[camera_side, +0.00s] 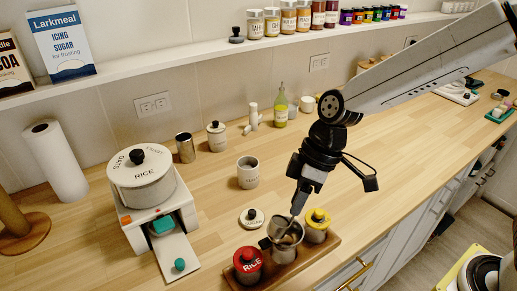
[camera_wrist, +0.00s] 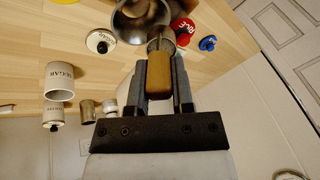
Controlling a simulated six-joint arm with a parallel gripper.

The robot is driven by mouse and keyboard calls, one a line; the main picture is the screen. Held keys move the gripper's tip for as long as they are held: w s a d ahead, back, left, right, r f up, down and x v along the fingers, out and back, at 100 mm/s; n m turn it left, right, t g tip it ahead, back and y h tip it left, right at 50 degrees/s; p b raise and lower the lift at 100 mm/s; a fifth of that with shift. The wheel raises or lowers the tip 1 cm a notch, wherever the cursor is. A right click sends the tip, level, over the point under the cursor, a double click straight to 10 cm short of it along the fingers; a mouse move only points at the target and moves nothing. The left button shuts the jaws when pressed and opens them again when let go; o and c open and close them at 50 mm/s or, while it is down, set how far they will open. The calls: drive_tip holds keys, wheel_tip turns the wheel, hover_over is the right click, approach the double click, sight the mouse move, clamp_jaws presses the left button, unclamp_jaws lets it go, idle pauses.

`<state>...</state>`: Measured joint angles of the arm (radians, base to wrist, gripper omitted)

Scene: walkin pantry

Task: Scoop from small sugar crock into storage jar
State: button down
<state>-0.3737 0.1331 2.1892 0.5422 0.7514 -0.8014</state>
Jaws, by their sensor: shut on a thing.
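My gripper (camera_side: 299,198) is shut on the wooden handle of a scoop (camera_wrist: 159,76) and points down over the middle of the tray. The scoop's metal end is at the mouth of an open metal jar (camera_side: 284,253); whether it holds sugar cannot be told. The jar's steel rim also shows in the wrist view (camera_wrist: 122,28). A small white open crock (camera_side: 248,174) stands on the counter behind the tray, apart from my gripper; its label reads as SUGAR in the wrist view (camera_wrist: 60,82). Its contents are hidden.
A red-lidded RICE jar (camera_side: 248,264) and a yellow-lidded jar (camera_side: 317,225) flank the metal jar on the wooden tray (camera_side: 330,249). A loose white lid (camera_side: 252,218) lies behind it.

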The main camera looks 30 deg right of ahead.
sight(289, 223)
drive_tip(key=shift+d+f+y, duration=0.5)
drive_tip(key=shift+d+y, duration=0.1)
drive_tip(key=shift+y, duration=0.65)
drive_tip(key=shift+d+f+y, duration=0.5)
drive_tip(key=shift+d+y, duration=0.1)
drive_tip(key=shift+y, duration=0.65)
drive_tip(key=shift+d+f+y, duration=0.3)
drive_tip(key=shift+f+y, duration=0.25)
drive_tip(key=shift+y, duration=0.45)
drive_tip(key=shift+d+f+y, duration=0.3)
drive_tip(key=shift+f+y, duration=0.25)
drive_tip(key=shift+y, duration=0.45)
drive_tip(key=shift+r, duration=0.1)
wheel_tip(289, 223, up, 7)
drive_tip(key=h, duration=0.1)
drive_tip(key=shift+a+f+h, duration=0.2)
drive_tip(key=shift+f+h, duration=0.25)
drive_tip(key=shift+f, duration=0.4)
drive_tip(key=shift+a+f+h, duration=0.25)
drive_tip(key=shift+f+h, duration=0.25)
drive_tip(key=shift+f, duration=0.3)
drive_tip(key=shift+a+f+h, duration=0.2)
drive_tip(key=shift+f+h, duration=0.25)
drive_tip(key=shift+f, duration=0.4)
drive_tip(key=shift+a+r+h, duration=0.15)
drive_tip(key=shift+h, duration=0.15)
